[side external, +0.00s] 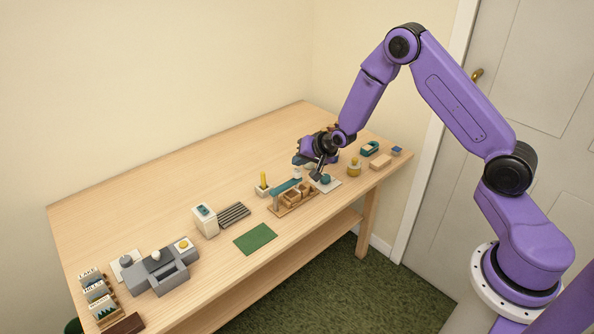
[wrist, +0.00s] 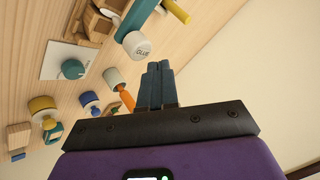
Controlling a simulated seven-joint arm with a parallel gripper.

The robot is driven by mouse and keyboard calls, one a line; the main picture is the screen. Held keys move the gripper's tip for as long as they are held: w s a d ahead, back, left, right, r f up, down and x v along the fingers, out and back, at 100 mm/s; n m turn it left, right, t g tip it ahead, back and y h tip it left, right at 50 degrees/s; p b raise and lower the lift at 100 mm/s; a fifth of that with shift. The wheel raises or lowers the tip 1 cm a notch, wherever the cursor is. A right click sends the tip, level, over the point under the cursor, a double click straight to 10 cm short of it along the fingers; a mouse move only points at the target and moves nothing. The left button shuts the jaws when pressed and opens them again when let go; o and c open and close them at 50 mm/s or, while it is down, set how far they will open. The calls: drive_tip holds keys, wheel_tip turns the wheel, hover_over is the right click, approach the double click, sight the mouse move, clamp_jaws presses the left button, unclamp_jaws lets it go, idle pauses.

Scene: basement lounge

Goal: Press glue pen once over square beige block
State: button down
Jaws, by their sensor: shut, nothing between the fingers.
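My gripper (side external: 316,174) is shut and empty above the right half of the table. Its blue fingers (wrist: 155,82) are together in the wrist view. A white-ended piece marked GLUE (wrist: 137,45) is just left of and above the fingers in that view, apart from them in the picture; it seems to be the glue pen. In the side view a small white piece (side external: 297,173) shows beside my gripper, partly hidden. A flat beige block (side external: 380,162) lies at the table's right end. I cannot tell whether it is the square one.
A teal-topped stamp (side external: 325,179) sits on a white card near my gripper. A wooden tray (side external: 296,207) with small boxes stands to its left. A yellow piece (side external: 354,167) stands to the right. A green mat (side external: 255,238) and a grey machine (side external: 158,272) are further left.

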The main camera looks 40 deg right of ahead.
sight(299, 172)
drive_tip(key=shift+r, duration=0.1)
drive_tip(key=shift+r, duration=2.45)
drive_tip(key=shift+a, duration=0.15)
drive_tip(key=s+a+r+n+g+y, duration=0.1)
drive_tip(key=s+a+r+n+g, duration=0.1)
drive_tip(key=s+a+r+n, duration=0.45)
drive_tip(key=s+a+r+n+g+y, duration=0.1)
drive_tip(key=s+a+n+g, duration=0.2)
drive_tip(key=s+a, duration=0.65)
drive_tip(key=s+d+r+n+g+h, duration=0.1)
drive_tip(key=s+d+n, duration=0.1)
drive_tip(key=s, duration=0.7)
drive_tip(key=s+d+r+n+g, duration=0.1)
drive_tip(key=s+d+r+n, duration=0.1)
drive_tip(key=s+n, duration=0.3)
drive_tip(key=s+d+r+n+g+h, duration=0.1)
drive_tip(key=s+d+n, duration=0.3)
drive_tip(key=s, duration=0.9)
drive_tip(key=shift+r+g+h, duration=0.2)
drive_tip(key=shift+g+h, duration=0.1)
drive_tip(key=shift+g, duration=0.2)
